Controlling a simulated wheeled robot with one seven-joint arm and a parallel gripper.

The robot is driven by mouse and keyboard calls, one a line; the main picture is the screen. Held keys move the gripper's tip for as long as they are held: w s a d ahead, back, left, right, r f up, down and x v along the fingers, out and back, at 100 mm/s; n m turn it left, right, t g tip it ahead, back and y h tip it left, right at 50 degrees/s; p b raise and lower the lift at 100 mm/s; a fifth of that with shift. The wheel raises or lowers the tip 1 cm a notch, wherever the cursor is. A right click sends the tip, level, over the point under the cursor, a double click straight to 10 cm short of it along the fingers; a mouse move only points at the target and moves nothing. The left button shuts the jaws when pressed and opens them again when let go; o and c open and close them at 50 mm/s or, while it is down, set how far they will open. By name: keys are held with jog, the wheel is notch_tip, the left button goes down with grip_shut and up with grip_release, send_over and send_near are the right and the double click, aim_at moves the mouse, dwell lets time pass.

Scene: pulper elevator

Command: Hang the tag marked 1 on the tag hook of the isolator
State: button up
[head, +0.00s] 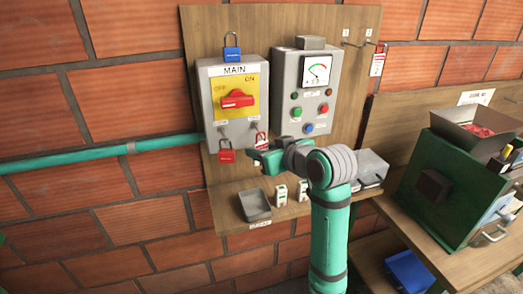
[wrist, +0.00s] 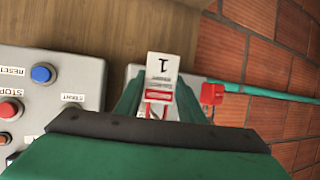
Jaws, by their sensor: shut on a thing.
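The isolator (head: 212,85) is a grey box marked MAIN, with a red rotary handle (head: 237,99) on a yellow plate. Two small labelled fittings sit low on its front; the right one (head: 253,126) is just above the tag. A red padlock (head: 226,156) hangs at the lower left; it also shows in the wrist view (wrist: 212,95). My gripper (head: 259,154) is just below the isolator's lower right corner, shut on the white-and-red tag marked 1 (wrist: 163,68). The tag stands between my fingers (wrist: 158,105). I cannot tell whether it touches the hook.
A grey control box (head: 338,75) with a meter and buttons stands right of the isolator. A blue padlock (head: 232,50) sits above the isolator. A tray (head: 255,206) and small white items are on the shelf below. A green box (head: 440,190) stands at right.

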jog(key=o, duration=1.1)
jog(key=shift+s+d, duration=0.1)
